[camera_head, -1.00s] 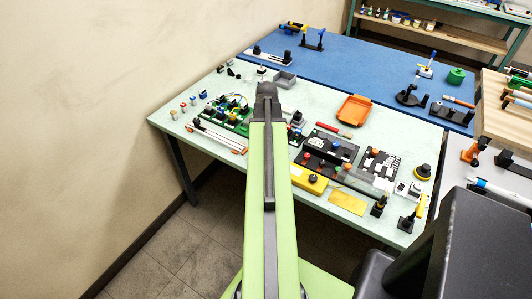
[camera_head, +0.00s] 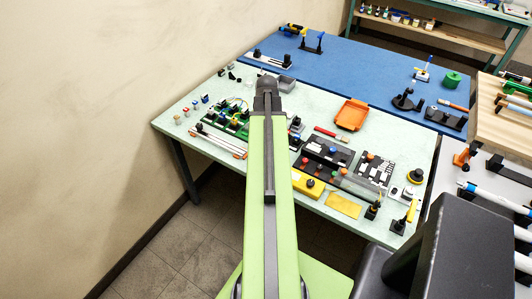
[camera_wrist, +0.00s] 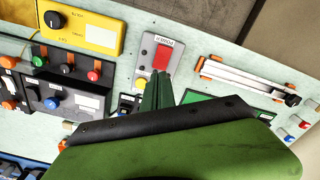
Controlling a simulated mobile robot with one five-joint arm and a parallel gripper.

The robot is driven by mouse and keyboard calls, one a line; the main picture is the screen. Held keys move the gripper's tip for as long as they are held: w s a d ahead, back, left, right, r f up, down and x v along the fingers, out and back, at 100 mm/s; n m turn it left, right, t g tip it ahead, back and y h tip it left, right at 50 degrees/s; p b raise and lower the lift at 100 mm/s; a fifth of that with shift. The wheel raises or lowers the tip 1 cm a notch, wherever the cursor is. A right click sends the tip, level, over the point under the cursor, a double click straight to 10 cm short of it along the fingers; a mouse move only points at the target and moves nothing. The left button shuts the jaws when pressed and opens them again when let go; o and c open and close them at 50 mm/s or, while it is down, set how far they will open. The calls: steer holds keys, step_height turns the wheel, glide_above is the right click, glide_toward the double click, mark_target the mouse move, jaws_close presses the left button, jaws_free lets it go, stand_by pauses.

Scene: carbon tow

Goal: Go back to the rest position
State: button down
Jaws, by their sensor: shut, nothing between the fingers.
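My gripper shows in the wrist view (camera_wrist: 158,92), its two dark green fingers together with nothing between them. It points towards the pale green bench top, over or near a grey box with a red switch (camera_wrist: 162,56); I cannot tell the height. In the head view my arm stretches straight ahead over the near edge of the pale green bench (camera_head: 215,98), and the gripper's fingers are hidden beyond the arm's dark end.
Around the fingers in the wrist view are a yellow box (camera_wrist: 90,28), a dark knob panel (camera_wrist: 68,85) and a rail with orange ends (camera_wrist: 245,80). An orange tray (camera_head: 351,114) lies farther right. A blue table (camera_head: 370,75) stands behind. A wall (camera_head: 80,120) rises at left; floor (camera_head: 190,245) is clear.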

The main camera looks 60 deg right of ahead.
steer(key=shift+r, duration=0.15)
steer(key=w+a+n, duration=0.6)
steer(key=w+a, duration=1.3)
steer(key=a, duration=0.3)
steer(key=w+a+n, duration=0.2)
steer(key=a+n, duration=0.4)
steer(key=a, duration=2.1)
steer(key=shift+w, duration=0.35)
steer(key=shift+a, duration=0.1)
